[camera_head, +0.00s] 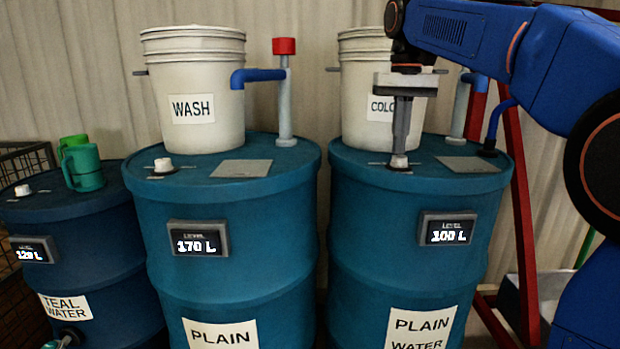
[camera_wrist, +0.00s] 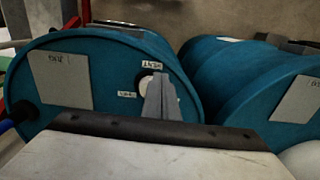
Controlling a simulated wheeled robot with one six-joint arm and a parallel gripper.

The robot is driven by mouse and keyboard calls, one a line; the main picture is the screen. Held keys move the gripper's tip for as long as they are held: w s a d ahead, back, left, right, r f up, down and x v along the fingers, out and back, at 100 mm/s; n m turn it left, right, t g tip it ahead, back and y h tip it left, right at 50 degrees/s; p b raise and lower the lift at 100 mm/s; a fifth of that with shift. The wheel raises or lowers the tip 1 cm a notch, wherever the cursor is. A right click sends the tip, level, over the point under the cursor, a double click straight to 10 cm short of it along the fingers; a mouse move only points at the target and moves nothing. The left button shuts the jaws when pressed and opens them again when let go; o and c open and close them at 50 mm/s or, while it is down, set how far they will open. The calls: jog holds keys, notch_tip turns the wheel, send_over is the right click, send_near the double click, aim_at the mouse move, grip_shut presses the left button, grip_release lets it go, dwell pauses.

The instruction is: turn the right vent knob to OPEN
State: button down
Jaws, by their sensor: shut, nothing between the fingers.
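The right vent knob (camera_head: 398,161) is a small white cap on top of the right blue drum (camera_head: 345,175). My gripper (camera_head: 400,150) points straight down with its fingers shut, their tips right over the knob; I cannot tell whether they touch it. In the wrist view the knob (camera_wrist: 146,83) is partly hidden behind the fingertips (camera_wrist: 161,85). Two small white labels lie by it, one beyond it (camera_wrist: 152,65) and one to its left (camera_wrist: 127,95); their print is too small to read. I cannot tell which way the knob points.
A white bucket (camera_head: 375,85) and a blue-grey pipe (camera_head: 458,105) stand on the same drum behind my gripper. The middle drum (camera_head: 225,200) has its own white knob (camera_head: 163,165), a WASH bucket (camera_head: 195,70) and a red-topped pipe (camera_head: 284,100). Green mugs (camera_head: 83,168) stand on the left drum.

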aim_at(399, 160)
notch_tip(399, 160, up, 3)
jog(key=shift+r, duration=0.2)
dwell(0.4)
jog(key=shift+w+d+f, duration=0.1)
jog(key=shift+d+f, duration=0.4)
jog(key=shift+f, duration=0.5)
jog(key=shift+w+d+f, duration=0.15)
jog(key=shift+d+f, duration=0.35)
jog(key=shift+f, duration=0.55)
jog(key=shift+w+d+f, duration=0.1)
jog(key=shift+d+f, duration=0.4)
jog(key=shift+f, duration=0.5)
jog(key=shift+s+a, duration=0.15)
jog(key=shift+a, duration=0.55)
jog(key=shift+a, duration=0.65)
